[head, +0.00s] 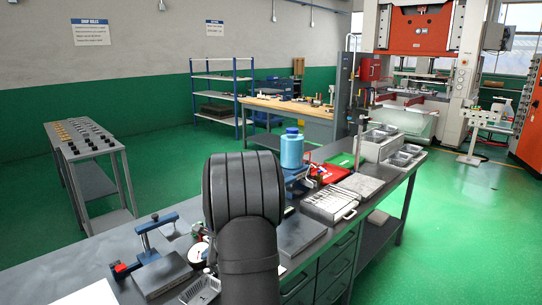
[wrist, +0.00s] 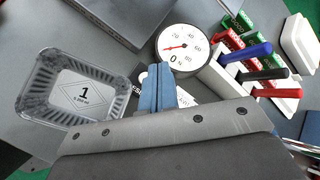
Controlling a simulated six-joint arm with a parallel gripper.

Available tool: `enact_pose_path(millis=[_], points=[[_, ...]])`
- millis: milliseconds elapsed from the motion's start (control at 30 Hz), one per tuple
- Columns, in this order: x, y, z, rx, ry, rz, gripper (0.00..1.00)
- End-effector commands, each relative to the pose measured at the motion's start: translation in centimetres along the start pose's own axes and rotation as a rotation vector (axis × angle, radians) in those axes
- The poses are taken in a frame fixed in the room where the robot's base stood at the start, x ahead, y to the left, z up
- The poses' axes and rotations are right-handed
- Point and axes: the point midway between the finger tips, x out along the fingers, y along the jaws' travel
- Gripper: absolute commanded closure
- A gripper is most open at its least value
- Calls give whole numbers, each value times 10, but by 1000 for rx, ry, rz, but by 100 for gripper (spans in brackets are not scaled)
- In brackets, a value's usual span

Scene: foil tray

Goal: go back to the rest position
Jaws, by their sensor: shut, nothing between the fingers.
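My gripper (wrist: 159,78) shows in the wrist view with its two blue fingers pressed together and nothing between them. It is above the bench, between a foil tray and a round dial gauge. The dial gauge (wrist: 183,47), with a white face and red needle, is just beyond the fingertips. In the head view my dark arm covers the middle of the bench and hides the gripper. Part of a foil tray (head: 203,290) shows at the lower edge there.
A white holder (wrist: 226,80) with blue, black and red pens is right of the gauge. In the head view, a blue clamp (head: 157,230) stands on the near bench and a blue bottle (head: 292,150) behind my arm.

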Motion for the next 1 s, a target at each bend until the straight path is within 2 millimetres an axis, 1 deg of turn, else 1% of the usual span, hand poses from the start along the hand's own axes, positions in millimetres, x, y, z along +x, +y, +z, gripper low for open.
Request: enact_pose_path(millis=[33,67,100,133,167,200,433,500,767,1000], points=[[-13,-12,10,-11,-1,-14,100],[-11,-10,8,-7,0,-9,100],[-2,-2,1,-2,0,-4,100],[3,1,-2,-2,0,-3,100],[-1,-4,1,-7,-2,-10,100],[-9,-10,7,-10,-2,-14,100],[-43,-33,31,-10,-1,-13,100],[-56,-31,21,-26,14,-18,100],[-104,-28,0,-94,60,-35,100],[-148,-20,-18,-156,108,-45,100]])
